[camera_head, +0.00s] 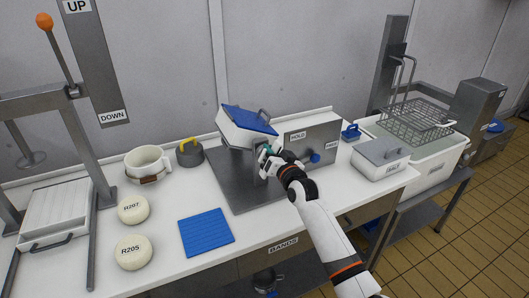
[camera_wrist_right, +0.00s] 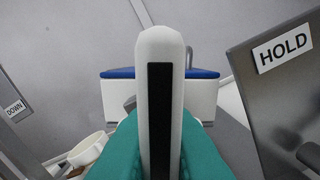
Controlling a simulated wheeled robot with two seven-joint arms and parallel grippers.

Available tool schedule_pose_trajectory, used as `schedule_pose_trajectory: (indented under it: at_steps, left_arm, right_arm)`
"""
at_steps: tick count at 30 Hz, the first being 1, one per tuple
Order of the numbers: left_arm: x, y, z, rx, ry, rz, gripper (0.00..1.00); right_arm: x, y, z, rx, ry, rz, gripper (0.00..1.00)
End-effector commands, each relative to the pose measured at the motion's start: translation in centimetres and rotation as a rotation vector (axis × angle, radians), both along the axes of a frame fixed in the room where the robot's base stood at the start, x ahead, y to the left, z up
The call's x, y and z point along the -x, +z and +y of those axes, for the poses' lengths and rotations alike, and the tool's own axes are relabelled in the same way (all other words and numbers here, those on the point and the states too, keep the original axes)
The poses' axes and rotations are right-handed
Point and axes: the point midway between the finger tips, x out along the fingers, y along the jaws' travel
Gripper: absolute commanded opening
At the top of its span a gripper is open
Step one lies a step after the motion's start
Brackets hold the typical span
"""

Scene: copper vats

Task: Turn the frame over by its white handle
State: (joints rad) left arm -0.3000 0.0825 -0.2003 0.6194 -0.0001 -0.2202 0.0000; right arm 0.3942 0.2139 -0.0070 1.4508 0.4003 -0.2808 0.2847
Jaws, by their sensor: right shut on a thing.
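The frame (camera_head: 238,131) is a white block with a blue top face. It stands tilted above a grey metal plate on the bench, and a grey loop (camera_head: 264,115) shows at its right side. My right gripper (camera_head: 266,152) is at its near lower side, shut on the white handle. In the right wrist view the white handle (camera_wrist_right: 173,50), with a black strip, stands between the teal fingers (camera_wrist_right: 160,150). The frame (camera_wrist_right: 118,92) shows behind it, blue edge uppermost. The gripper hides the handle in the head view. My left gripper is not in view.
A grey box (camera_head: 318,138) marked HOLD stands right of the frame. A blue mat (camera_head: 207,233), two cream rounds (camera_head: 133,209) and a white cup (camera_head: 147,162) lie to the left. A wire basket (camera_head: 418,118) hangs over a vat at right.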

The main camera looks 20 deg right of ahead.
Motion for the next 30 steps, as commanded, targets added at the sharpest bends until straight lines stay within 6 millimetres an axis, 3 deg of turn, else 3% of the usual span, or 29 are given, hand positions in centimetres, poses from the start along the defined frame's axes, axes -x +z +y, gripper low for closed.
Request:
schedule_pose_trajectory:
  at_steps: [30]
  left_arm:
    - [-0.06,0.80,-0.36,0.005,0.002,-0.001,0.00]
  right_arm:
    - [-0.03,-0.56,-1.04,-0.510,0.000,0.016,0.00]
